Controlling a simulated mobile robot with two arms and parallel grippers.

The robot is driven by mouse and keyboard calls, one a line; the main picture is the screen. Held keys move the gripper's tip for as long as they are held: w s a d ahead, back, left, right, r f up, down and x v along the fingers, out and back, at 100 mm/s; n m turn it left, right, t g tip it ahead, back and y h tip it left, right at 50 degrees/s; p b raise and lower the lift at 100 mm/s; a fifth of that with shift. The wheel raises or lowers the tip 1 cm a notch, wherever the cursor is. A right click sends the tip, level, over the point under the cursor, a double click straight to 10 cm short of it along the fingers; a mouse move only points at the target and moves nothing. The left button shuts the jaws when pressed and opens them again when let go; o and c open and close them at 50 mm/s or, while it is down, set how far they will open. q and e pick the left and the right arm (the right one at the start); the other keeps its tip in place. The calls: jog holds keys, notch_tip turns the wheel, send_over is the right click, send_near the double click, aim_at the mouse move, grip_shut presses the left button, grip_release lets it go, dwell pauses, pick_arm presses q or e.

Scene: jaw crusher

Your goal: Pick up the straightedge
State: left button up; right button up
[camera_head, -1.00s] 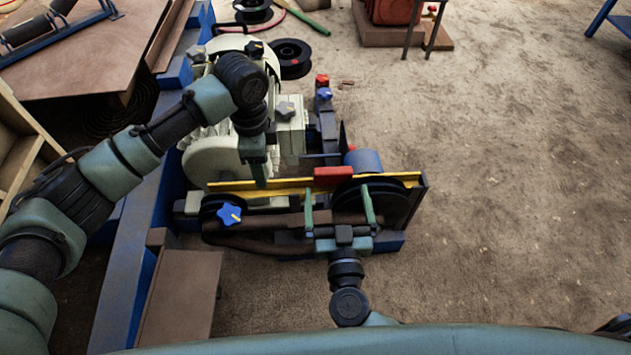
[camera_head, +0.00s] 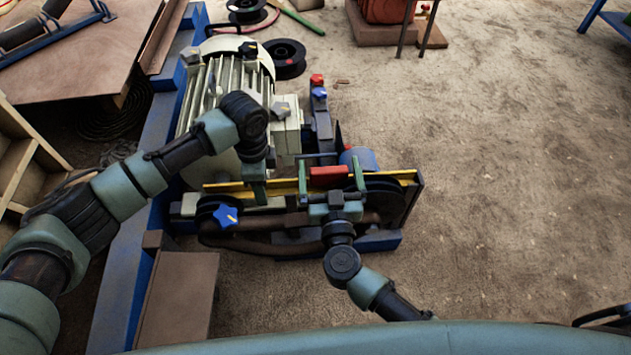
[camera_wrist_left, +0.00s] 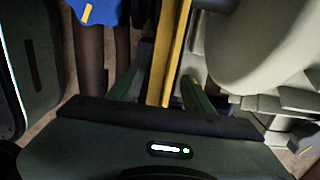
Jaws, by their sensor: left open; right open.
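The straightedge (camera_head: 390,175) is a long yellow bar with a red block (camera_head: 328,176) on it, lying across the two pulleys. My left gripper (camera_head: 257,188) is over the left part of the bar. In the left wrist view, the straightedge (camera_wrist_left: 168,60) runs between the green fingers of the open left gripper (camera_wrist_left: 160,92), and contact cannot be made out. My right gripper (camera_head: 331,180) is open, with one finger on each side of the red block. Whether its fingers touch the block cannot be told.
The left pulley has a blue star knob (camera_head: 226,216) in front of it. The pale ribbed motor (camera_head: 205,100) stands behind the bar. A blue frame beam (camera_head: 130,265) runs along the left. The dusty floor (camera_head: 500,200) to the right is clear.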

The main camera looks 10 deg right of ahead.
pick_arm(q)
jog(key=shift+f, duration=0.1)
pick_arm(e)
jog(key=shift+w, duration=0.1)
pick_arm(q)
grip_shut()
pick_arm(e)
jog(key=c, duration=1.9)
jog(key=shift+r, duration=0.1)
